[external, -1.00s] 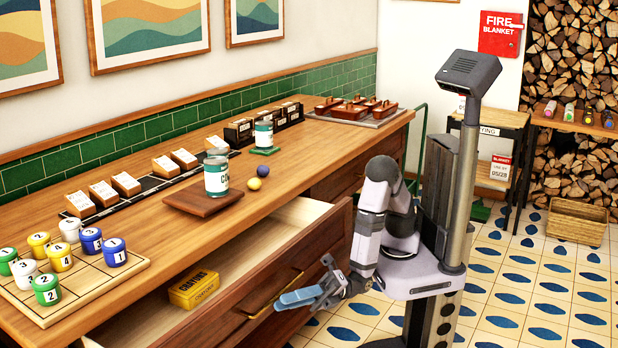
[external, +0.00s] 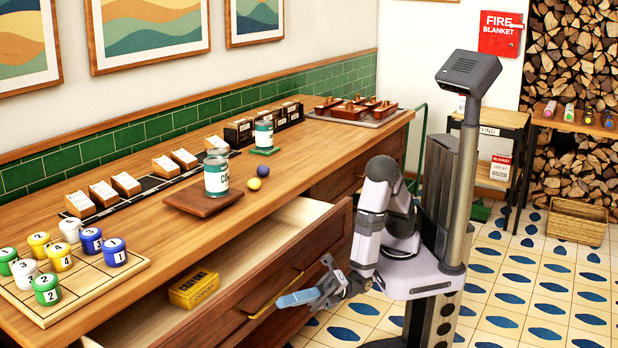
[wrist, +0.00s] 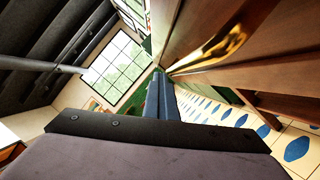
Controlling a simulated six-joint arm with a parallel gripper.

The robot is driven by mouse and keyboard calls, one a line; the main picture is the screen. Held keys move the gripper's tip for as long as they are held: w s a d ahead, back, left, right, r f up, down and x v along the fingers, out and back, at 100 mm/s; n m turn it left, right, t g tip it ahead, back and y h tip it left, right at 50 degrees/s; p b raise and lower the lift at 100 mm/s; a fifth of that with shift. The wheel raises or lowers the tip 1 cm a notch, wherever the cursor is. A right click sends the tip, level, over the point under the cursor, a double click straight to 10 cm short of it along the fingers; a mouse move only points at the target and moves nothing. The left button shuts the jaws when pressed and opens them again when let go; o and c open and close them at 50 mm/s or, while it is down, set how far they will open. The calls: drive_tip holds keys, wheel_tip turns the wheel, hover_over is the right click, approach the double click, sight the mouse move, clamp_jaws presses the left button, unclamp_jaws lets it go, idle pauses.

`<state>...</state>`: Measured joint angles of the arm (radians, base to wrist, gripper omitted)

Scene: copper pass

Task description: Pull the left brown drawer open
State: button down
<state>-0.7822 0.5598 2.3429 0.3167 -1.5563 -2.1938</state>
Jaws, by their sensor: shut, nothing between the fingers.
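The left brown drawer (external: 325,222) stands pulled out from the long wooden counter in the external view, its pale inside showing. Its brass handle (external: 262,307) is on the front face; the handle also shows large and close in the wrist view (wrist: 222,48). My gripper (external: 281,300) is in front of the drawer, beside the handle. Its blue fingers (wrist: 158,95) are together in the wrist view, with nothing between them. The handle lies to their right there, apart from the fingers.
A yellow crayon box (external: 194,287) lies inside the drawer. The counter top (external: 330,150) holds numbered jars (external: 46,289), a can on a wooden board (external: 203,203) and two small balls. A second drawer front (external: 340,180) is farther along. Tiled floor is open to the right.

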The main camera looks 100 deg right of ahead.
idle(0.6)
drive_tip(key=c, duration=2.1)
unclamp_jaws()
drive_tip(key=p+v, duration=0.1)
drive_tip(key=v, duration=0.6)
drive_tip(key=shift+s+d, duration=0.1)
drive_tip(key=shift+s, duration=0.05)
drive_tip(key=shift+o, duration=1.4)
drive_tip(key=shift+w+d+r+m+g+h+p, duration=0.15)
drive_tip(key=shift+w+m+h+p, duration=0.1)
drive_tip(key=shift+w+m+p, duration=0.5)
drive_tip(key=shift+w+d+r+m+g+h+p, duration=0.15)
drive_tip(key=shift+w+m+h+p, duration=0.3)
drive_tip(key=shift+m, duration=0.45)
drive_tip(key=shift+w+d+r+m+g+h+p, duration=0.1)
drive_tip(key=shift+w+r+m+g+p, duration=0.1)
drive_tip(key=shift+w+m+p, duration=0.45)
